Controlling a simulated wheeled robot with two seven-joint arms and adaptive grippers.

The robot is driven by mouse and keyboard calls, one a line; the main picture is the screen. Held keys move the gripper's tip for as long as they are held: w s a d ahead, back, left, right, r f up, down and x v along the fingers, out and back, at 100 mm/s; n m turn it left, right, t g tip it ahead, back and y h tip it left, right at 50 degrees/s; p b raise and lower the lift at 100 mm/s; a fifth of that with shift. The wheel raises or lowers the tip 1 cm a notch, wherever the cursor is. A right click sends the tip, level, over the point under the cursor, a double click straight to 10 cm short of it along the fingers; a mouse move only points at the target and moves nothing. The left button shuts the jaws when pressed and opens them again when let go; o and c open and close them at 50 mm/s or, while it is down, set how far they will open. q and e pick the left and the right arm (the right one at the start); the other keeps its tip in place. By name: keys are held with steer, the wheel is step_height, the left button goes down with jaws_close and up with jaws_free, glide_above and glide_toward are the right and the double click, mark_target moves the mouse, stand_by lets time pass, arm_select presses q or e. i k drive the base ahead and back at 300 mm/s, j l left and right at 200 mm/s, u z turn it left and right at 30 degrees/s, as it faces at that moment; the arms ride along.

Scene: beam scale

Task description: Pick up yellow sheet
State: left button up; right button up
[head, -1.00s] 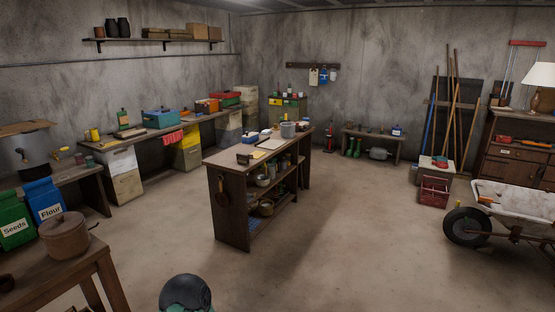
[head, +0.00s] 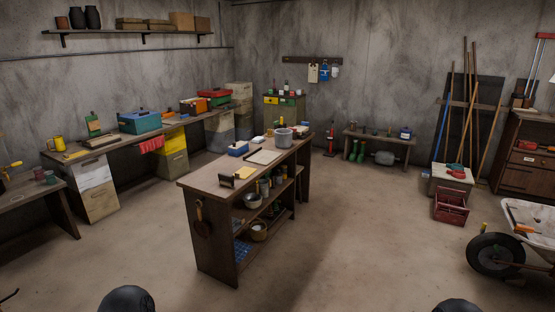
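A small flat yellow piece (head: 243,172), which looks like the yellow sheet, lies near the front end of the central wooden island (head: 212,180). It is beside a small dark holder (head: 227,181). A pale board or sheet (head: 264,157) lies farther back on the same top. Another flat yellow item (head: 76,154) lies on the left workbench, too small to identify. Neither gripper is in view; only dark rounded parts of my own body show at the bottom edge.
Open concrete floor (head: 355,225) lies in front and right of the island.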

mark_target(245, 172)
steer(key=i+u, duration=0.15)
steer(key=i, duration=0.35)
steer(key=i+l+u, duration=0.1)
steer(key=i, duration=0.4)
steer(key=i+l+u, duration=0.15)
steer(key=i, duration=0.35)
steer(key=i+l+u, duration=0.1)
steer(key=i+l, duration=0.15)
steer(key=i, duration=0.25)
